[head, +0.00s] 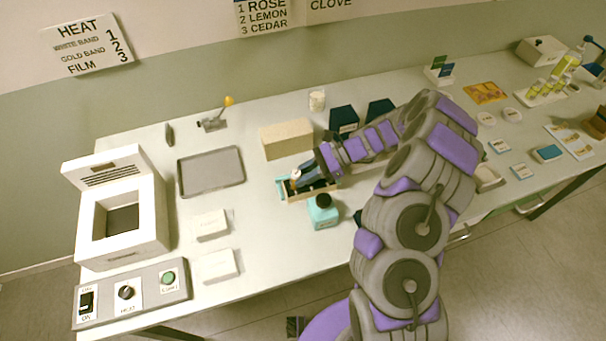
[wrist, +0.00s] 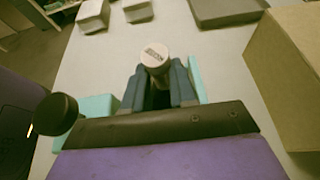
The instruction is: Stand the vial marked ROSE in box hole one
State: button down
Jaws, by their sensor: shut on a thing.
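My gripper (head: 305,178) is shut on a vial with a pale round cap (head: 296,173). In the wrist view the cap (wrist: 154,54) shows between my fingertips (wrist: 157,82); its dark marking is too small to read. The vial looks roughly upright, and its lower part is hidden by my fingers. A small wooden box (head: 312,193) with a dark inside lies directly under my gripper. I cannot tell whether the vial's foot is in a hole or above it. The hole numbers are not readable.
A cardboard-coloured block (head: 287,139) stands behind. A grey tray (head: 211,171) and white blocks (head: 212,224) lie left. Dark boxes (head: 343,121) stand behind my arm.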

jog(key=c, duration=1.4)
grip_release()
jog(key=shift+a, duration=0.2)
jog(key=o, duration=0.5)
jog(key=shift+a, duration=0.55)
jog(key=shift+d+r, duration=0.15)
jog(key=shift+d, duration=0.4)
jog(key=p+v, duration=0.2)
jog(key=v, duration=1)
jog(key=s+a+r+n+g+h, duration=0.1)
jog(key=s+a+r+n+h, duration=0.3)
jog(key=s+r, duration=0.35)
jog(key=s+a+r+n+g+h, duration=0.1)
jog(key=s+a+r+n+h, duration=0.1)
jog(key=s+a+r+n, duration=0.45)
jog(key=s+d+r+n+t+h, duration=0.1)
jog(key=s+d, duration=0.4)
jog(key=s, duration=0.6)
jog(key=s+d+r+n+t+h, duration=0.1)
jog(key=s+d+n+t+h, duration=0.1)
jog(key=s+d+h, duration=0.4)
jog(key=s+n, duration=0.1)
jog(key=s, duration=0.4)
jog(key=shift+r+t, duration=0.15)
jog(key=shift+t, duration=0.15)
jog(key=shift+n, duration=0.25)
